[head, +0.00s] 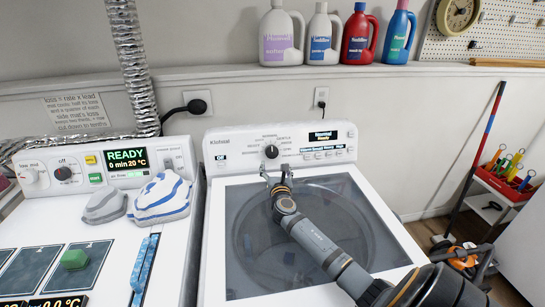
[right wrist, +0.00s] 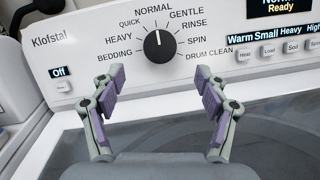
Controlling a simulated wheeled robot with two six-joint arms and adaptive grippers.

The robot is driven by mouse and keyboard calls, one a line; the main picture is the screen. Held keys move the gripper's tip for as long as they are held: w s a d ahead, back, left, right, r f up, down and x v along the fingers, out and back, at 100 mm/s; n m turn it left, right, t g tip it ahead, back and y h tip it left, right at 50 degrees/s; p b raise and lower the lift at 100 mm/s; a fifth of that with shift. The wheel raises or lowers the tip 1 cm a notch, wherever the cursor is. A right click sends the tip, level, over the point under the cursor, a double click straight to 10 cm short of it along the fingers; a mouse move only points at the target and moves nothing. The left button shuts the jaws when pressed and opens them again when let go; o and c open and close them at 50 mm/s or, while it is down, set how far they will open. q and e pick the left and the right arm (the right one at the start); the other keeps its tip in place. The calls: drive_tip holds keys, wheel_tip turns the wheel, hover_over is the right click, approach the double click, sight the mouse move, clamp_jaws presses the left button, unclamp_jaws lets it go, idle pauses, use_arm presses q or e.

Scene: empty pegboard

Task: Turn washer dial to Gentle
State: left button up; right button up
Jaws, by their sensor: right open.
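The washer dial (right wrist: 159,45) is a black knob on the washer's white control panel. Its white pointer line points up, toward the NORMAL label (right wrist: 153,10); the GENTLE label (right wrist: 187,14) is just to the right. The dial also shows in the head view (head: 271,152). My right gripper (right wrist: 154,80) is open, with its purple-padded fingers spread in front of and below the dial, apart from it. It shows in the head view (head: 275,174) just below the dial. My left gripper is not in view.
The washer (head: 213,255) has a dark glass lid under my right arm. Its display (head: 323,137) reads Normal, Ready. A dryer-like machine (head: 110,250) with folded cloths (head: 162,198) stands at left. Bottles (head: 325,35) line the shelf above. The space before the panel looks clear.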

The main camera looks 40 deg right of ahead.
sight(272, 152)
drive_tip(key=b+x, duration=0.1)
drive_tip(key=x, duration=0.2)
drive_tip(key=b+x, duration=0.1)
drive_tip(key=x, duration=0.1)
drive_tip(key=b+x, duration=0.2)
drive_tip(key=x, duration=0.1)
drive_tip(key=shift+w+d+f, duration=0.1)
drive_tip(key=shift+w+f, duration=0.15)
drive_tip(key=shift+f, duration=0.05)
drive_tip(key=shift+w+d+r+b, duration=0.25)
drive_tip(key=shift+w+d+b, duration=0.1)
drive_tip(key=shift+w, duration=0.15)
drive_tip(key=c, duration=1.2)
drive_tip(key=shift+m, duration=0.3)
